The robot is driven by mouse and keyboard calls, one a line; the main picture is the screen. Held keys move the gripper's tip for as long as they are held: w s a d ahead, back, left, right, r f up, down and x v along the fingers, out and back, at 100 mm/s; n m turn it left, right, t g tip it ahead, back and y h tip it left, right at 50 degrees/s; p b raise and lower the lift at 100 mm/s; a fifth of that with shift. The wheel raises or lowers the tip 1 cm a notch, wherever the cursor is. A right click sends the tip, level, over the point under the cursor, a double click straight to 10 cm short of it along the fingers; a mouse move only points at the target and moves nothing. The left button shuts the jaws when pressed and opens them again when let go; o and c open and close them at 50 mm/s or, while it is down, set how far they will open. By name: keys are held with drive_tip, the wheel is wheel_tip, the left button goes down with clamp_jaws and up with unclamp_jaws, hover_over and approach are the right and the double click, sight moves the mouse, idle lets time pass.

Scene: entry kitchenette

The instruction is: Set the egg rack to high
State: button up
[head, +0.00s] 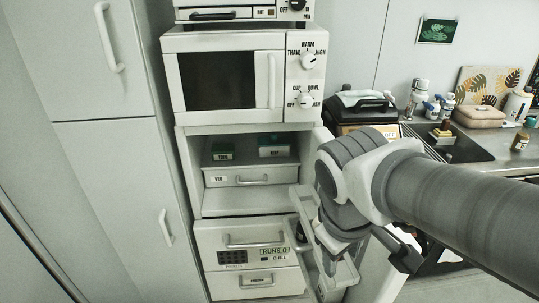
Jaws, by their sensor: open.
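A small fridge compartment (238,203) stands open below the microwave, with its door swung out to the right. Pale door racks (343,272) show low beside and behind my gripper. I cannot tell which one is the egg rack, nor its height setting. My gripper (334,254) points down at the open door, partly hidden by my own wrist. It is open, and nothing shows held in it. I cannot tell whether it touches a rack.
A microwave (230,80) with two knobs is above. Handled drawers (235,238) are below. A counter (505,145) with several items lies right, and a tall cabinet (100,150) left.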

wheel_tip(320, 180, down, 6)
drive_tip(key=w+r+n+g+h, duration=0.15)
drive_tip(key=n+h, duration=0.25)
drive_tip(key=n, duration=0.5)
drive_tip(key=n+t+h+b, duration=0.1)
drive_tip(key=n+t+h, duration=0.3)
drive_tip(key=n+t, duration=1.7)
approach(290, 232)
drive_tip(key=w+d+r+n+g, duration=0.1)
drive_tip(key=w+n+g, duration=0.1)
drive_tip(key=n+g, duration=0.1)
drive_tip(key=w+d+r+n+g, duration=0.1)
drive_tip(key=w+n+g, duration=0.1)
drive_tip(key=w+n, duration=0.1)
drive_tip(key=w+d+r+n+g, duration=0.1)
drive_tip(key=w+r+n+g, duration=0.1)
drive_tip(key=w+n+g, duration=0.1)
drive_tip(key=shift+d+g+b, duration=0.3)
drive_tip(key=shift+g+b, duration=0.05)
drive_tip(key=shift+b, duration=0.05)
clamp_jaws()
